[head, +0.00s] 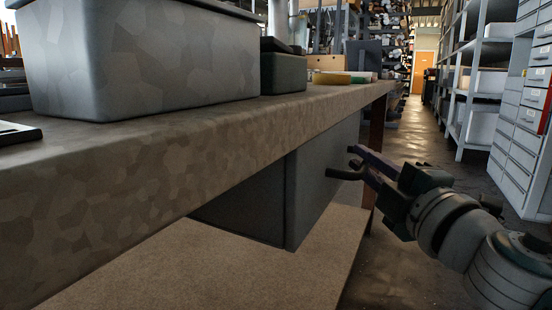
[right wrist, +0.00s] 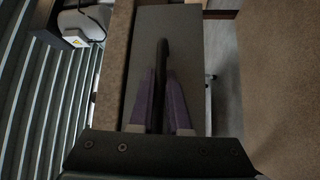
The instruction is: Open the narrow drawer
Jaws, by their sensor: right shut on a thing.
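The narrow drawer (head: 318,190) is a grey box hanging under the tabletop, with its front facing right in the head view. No gap shows between its front panel and the box behind. In the right wrist view its dark grey front (right wrist: 186,45) fills the middle. A dark bar handle (head: 343,174) sticks out from the front; it also shows in the right wrist view (right wrist: 162,58). My right gripper (head: 357,158) is at the front, its purple fingers on both sides of the handle and shut on it (right wrist: 162,85). My left gripper is not in view.
The table (head: 150,160) has a mottled brown edge above the drawer and a lower shelf (head: 210,270) beneath. A large grey bin (head: 140,60) and a dark green box (head: 284,73) stand on top. The aisle floor is clear; grey cabinets (head: 515,140) line the far right.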

